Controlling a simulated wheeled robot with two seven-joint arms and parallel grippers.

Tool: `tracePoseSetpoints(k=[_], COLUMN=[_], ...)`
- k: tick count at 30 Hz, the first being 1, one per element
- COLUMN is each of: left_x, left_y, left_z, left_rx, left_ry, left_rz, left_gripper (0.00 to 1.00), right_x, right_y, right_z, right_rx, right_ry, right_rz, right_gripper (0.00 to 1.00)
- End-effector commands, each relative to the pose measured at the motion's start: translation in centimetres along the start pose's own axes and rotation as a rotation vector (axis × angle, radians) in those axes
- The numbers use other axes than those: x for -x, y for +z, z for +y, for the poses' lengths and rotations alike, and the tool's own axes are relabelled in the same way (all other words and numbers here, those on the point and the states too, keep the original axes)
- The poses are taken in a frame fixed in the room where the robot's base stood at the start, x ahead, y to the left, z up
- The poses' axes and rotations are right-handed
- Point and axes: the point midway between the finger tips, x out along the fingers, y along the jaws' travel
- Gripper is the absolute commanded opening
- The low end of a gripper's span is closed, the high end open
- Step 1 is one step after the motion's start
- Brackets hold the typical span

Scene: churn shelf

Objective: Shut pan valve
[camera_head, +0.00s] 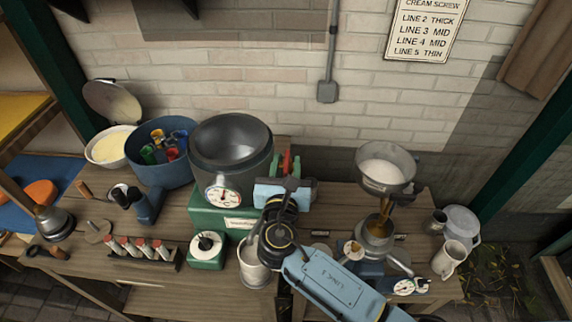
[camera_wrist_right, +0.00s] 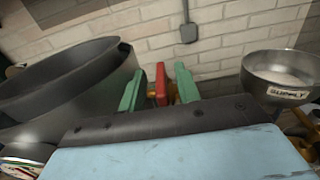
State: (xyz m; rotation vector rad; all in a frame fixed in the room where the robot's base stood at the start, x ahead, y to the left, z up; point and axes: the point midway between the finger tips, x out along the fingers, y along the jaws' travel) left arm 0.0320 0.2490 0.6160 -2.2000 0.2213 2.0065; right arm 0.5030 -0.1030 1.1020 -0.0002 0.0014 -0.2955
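A metal supply pan (camera_head: 386,168) with white contents stands at right above a separator-like machine; its "SUPPLY" label shows in the wrist view (camera_wrist_right: 285,75). A brown-gold part (camera_head: 381,216) hangs under it; a similar part (camera_wrist_right: 303,150) is partly seen in the wrist view. I cannot tell which part is the valve. My right gripper (camera_head: 286,164) is left of the pan, its green fingers apart. A red piece (camera_wrist_right: 161,85) shows between the fingers in the wrist view, with gaps on both sides. No grip on it shows. My left gripper is not in view.
A large dark bowl (camera_head: 231,142) on a green scale (camera_head: 205,216) stands close left of my right gripper. A white bucket (camera_head: 253,264) is below it. A rack of jars (camera_head: 140,249) and a blue tub (camera_head: 158,172) are at left; a cream jug (camera_head: 449,258) is at right.

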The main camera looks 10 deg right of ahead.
Motion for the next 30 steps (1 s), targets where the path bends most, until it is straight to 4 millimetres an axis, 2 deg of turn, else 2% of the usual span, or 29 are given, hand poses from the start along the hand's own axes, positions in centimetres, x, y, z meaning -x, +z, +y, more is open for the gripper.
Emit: tracePoseSetpoints(k=[5, 8, 11, 21, 25, 30], left_x=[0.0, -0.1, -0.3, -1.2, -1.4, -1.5], left_y=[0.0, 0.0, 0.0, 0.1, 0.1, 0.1], left_z=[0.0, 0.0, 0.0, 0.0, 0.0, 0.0], left_rx=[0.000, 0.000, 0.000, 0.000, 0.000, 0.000], left_ry=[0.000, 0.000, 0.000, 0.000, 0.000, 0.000], left_rz=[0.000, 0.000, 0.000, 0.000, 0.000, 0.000], left_gripper=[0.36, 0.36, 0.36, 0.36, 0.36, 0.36], right_x=[0.1, 0.9, 2.5, 10.0, 12.0, 13.3], right_y=[0.0, 0.0, -0.1, -0.2, -0.1, 0.0], right_z=[0.0, 0.0, 0.0, 0.0, 0.0, 0.0], right_rx=[0.000, -0.001, -0.002, -0.001, 0.000, -0.001], right_ry=[0.001, 0.001, 0.002, 0.002, 0.000, 0.001], right_rz=[-0.001, 0.000, 0.001, 0.003, 0.002, 0.000], right_gripper=[0.33, 0.33, 0.33, 0.33, 0.33, 0.33])
